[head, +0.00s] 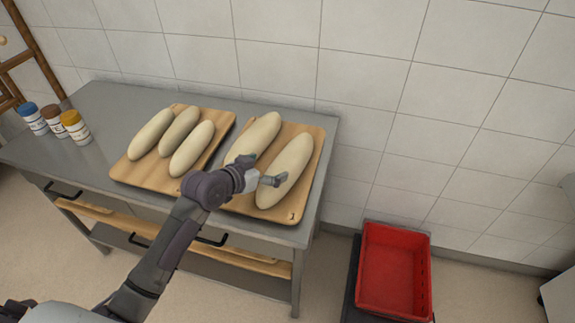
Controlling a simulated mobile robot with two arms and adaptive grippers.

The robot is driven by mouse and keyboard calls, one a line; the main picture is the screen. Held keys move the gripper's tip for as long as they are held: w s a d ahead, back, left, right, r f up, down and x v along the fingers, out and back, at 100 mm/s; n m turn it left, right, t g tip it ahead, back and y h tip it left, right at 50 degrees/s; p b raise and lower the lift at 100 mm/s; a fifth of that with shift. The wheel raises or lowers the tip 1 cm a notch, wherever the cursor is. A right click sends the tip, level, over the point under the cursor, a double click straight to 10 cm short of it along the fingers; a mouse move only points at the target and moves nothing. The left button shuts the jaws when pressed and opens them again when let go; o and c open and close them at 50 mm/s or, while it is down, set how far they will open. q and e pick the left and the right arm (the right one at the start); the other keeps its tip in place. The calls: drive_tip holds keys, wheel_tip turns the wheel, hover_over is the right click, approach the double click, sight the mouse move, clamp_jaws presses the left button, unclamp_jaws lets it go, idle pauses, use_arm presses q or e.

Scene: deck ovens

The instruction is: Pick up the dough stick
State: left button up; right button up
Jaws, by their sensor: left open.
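Several pale dough sticks lie on two wooden boards on a grey metal table. The left board (120,172) holds three: a left one (150,134), a middle one (179,131) and a right one (192,148). The right board (296,206) holds two larger ones: a left one (254,137) and a right one (287,170). My left gripper (276,180) is open over the right board, at the lower left side of its right dough stick. It hides part of both sticks' lower ends. I cannot tell whether it touches dough. My right gripper is out of view.
Several jars with coloured lids (74,127) stand at the table's left end. The grey table (90,105) backs onto a tiled wall. A red crate (395,270) stands low at the right.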

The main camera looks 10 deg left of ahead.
sight(281, 163)
use_arm(q)
drive_tip(key=x, duration=0.2)
drive_tip(key=p+x, duration=0.1)
drive_tip(key=x, duration=0.3)
drive_tip(key=shift+d, duration=0.4)
drive_tip(key=shift+a, duration=0.1)
drive_tip(key=shift+c, duration=1.2)
drive_tip(key=c, duration=1.1)
drive_tip(key=shift+c, duration=0.7)
drive_tip(key=shift+r, duration=0.1)
